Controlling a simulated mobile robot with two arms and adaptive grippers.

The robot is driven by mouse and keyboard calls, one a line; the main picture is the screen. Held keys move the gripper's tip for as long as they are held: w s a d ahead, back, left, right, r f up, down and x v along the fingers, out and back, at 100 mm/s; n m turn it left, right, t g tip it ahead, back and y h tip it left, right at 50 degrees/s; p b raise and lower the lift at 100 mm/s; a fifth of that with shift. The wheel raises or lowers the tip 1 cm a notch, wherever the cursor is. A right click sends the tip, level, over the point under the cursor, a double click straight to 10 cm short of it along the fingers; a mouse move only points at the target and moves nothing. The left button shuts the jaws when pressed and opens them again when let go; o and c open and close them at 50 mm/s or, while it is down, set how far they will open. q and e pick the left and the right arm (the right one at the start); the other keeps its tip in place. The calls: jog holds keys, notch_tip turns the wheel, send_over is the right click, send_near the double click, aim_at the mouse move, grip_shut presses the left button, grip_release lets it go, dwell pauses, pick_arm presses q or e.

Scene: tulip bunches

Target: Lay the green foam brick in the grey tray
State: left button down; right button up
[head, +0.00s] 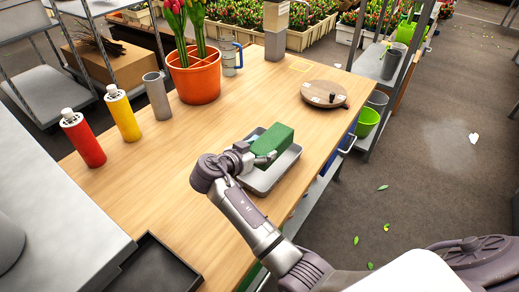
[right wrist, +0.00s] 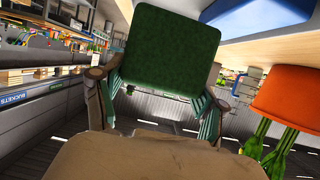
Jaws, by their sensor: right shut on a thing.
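The green foam brick (head: 274,142) is between the fingers of my right gripper (head: 262,157), which is shut on it. In the right wrist view the brick (right wrist: 168,45) fills the upper middle, with a finger of the gripper (right wrist: 157,96) at either side. The grey tray (head: 262,187) lies on the wooden table beneath the brick and gripper, and they hide part of its inside. The brick is over the tray; whether it touches the tray floor I cannot tell. My left gripper is not in view.
A round wooden board (head: 324,95) lies to the tray's upper right. The table left of the tray is clear.

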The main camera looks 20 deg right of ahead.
jog(key=shift+f+b, duration=2.95)
jog(key=shift+f, duration=0.5)
jog(key=o, duration=1)
jog(key=shift+a, duration=0.1)
